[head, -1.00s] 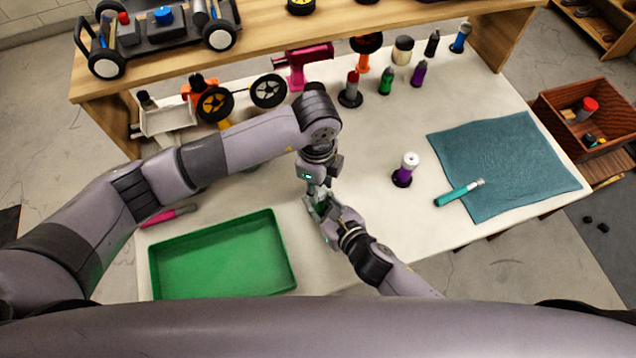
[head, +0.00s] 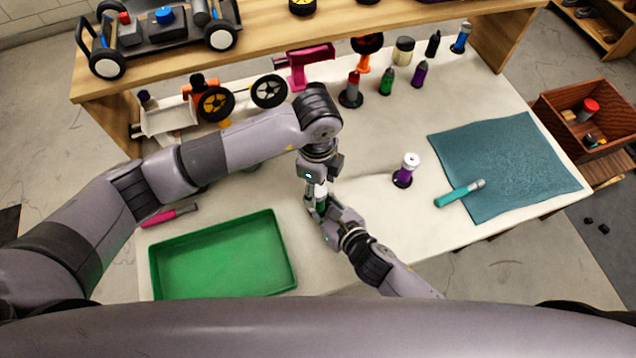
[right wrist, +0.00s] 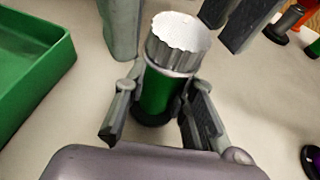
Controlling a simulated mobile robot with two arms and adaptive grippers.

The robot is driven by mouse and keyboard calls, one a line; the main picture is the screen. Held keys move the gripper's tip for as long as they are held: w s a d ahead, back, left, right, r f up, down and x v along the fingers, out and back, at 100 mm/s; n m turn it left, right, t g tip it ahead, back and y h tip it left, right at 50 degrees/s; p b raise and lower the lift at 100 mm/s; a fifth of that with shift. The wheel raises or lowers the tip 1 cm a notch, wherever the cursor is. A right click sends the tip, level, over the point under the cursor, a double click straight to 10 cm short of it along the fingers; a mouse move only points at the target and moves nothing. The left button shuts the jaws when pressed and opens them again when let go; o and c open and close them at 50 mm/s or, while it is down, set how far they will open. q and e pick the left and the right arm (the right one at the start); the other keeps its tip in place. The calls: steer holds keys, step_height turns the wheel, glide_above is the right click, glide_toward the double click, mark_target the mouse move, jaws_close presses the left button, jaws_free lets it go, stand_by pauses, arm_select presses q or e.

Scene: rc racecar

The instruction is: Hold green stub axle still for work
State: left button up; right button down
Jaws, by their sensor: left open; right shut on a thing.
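The green stub axle (right wrist: 155,93) is a green cylinder with a silver collar and a pale, ridged top; a dark base shows below it in the right wrist view. It stands about upright at the table's middle, and a little green shows in the head view (head: 321,207). My right gripper (right wrist: 158,112) is shut on its green body, one finger on each side. My left gripper (head: 319,187) is above it, pointing down. Its open fingers (right wrist: 180,22) stand on either side of the top, apart from it in the right wrist view.
A green tray (head: 152,272) lies to the left, with a pink-handled tool (head: 168,214) behind it. A purple axle with a white top (head: 404,172), a teal tool (head: 460,193) and a blue cloth (head: 520,150) are to the right. Several parts stand along the back.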

mark_target(318, 189)
steer(key=shift+s+f, duration=0.1)
steer(key=shift+f, duration=0.1)
arm_select(q)
step_height(318, 189, up, 12)
steer(key=shift+f, duration=0.2)
steer(key=shift+a, duration=0.1)
steer(key=shift+w, duration=0.1)
arm_select(e)
steer(key=c, duration=1.2)
jaws_free()
steer(key=shift+c, duration=0.2)
steer(key=v, duration=1.2)
steer(key=shift+r, duration=0.2)
arm_select(q)
steer(key=shift+f, duration=0.1)
